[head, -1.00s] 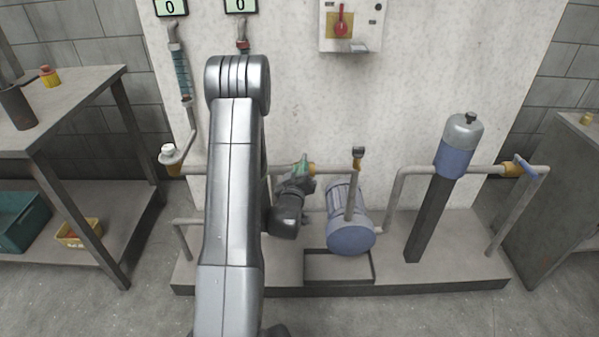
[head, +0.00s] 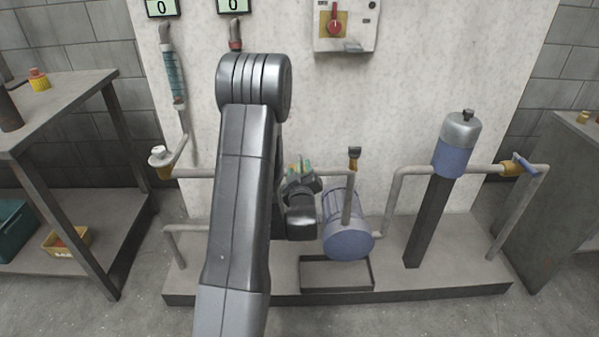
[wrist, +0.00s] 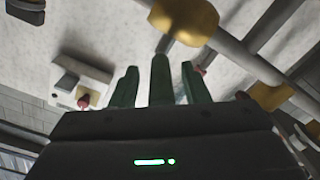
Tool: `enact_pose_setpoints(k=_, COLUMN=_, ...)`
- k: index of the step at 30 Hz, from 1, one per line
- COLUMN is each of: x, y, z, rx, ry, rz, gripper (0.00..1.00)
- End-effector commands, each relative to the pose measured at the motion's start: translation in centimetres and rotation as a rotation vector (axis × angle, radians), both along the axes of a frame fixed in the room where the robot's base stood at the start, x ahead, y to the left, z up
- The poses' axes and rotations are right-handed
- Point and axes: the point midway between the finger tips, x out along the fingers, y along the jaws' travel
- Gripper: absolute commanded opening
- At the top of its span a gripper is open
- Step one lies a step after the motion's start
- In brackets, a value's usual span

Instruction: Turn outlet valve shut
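My gripper (head: 300,172) is at the pipe in the middle of the pump stand, left of the blue pump, with its green fingers pointing toward the wall. In the wrist view, my gripper (wrist: 160,85) has its fingers apart. A green lever-like bar (wrist: 161,78) stands between them, with gaps visible on both sides. It leads up to a yellow valve body (wrist: 188,20) on the pipe. In the head view my gripper mostly hides this valve. Another yellow valve (head: 512,169) with a blue lever (head: 526,164) sits on the right pipe. No label shows which valve is the outlet.
The blue pump (head: 348,240) and blue-grey tank (head: 455,150) stand right of my gripper. A white-capped yellow valve (head: 162,158) is at left. A control box (head: 346,28) with a red switch hangs above. A shelf table (head: 60,95) stands at left, a grey cabinet (head: 560,190) at right.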

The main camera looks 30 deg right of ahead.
Motion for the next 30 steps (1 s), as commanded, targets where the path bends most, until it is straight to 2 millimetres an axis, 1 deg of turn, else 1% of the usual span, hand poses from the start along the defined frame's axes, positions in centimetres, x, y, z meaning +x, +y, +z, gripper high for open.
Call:
enact_pose_setpoints(k=7, x=-0.1, y=0.0, z=-0.1, rx=0.001, ry=0.002, rz=-0.001, gripper=0.41)
enact_pose_setpoints(k=11, x=-0.7, y=0.3, z=-0.1, rx=0.001, ry=0.003, rz=-0.002, gripper=0.41)
enact_pose_setpoints(k=14, x=-2.0, y=0.8, z=-0.1, rx=0.003, ry=0.003, rz=-0.003, gripper=0.41)
enact_pose_setpoints(k=24, x=-8.8, y=4.0, z=-0.2, rx=0.003, ry=0.004, rz=-0.003, gripper=0.41)
enact_pose_setpoints(k=27, x=-10.4, y=4.8, z=-0.2, rx=0.004, ry=0.003, rz=-0.003, gripper=0.41)
enact_pose_setpoints(k=30, x=-11.6, y=5.3, z=-0.2, rx=0.002, ry=0.003, rz=-0.002, gripper=0.41)
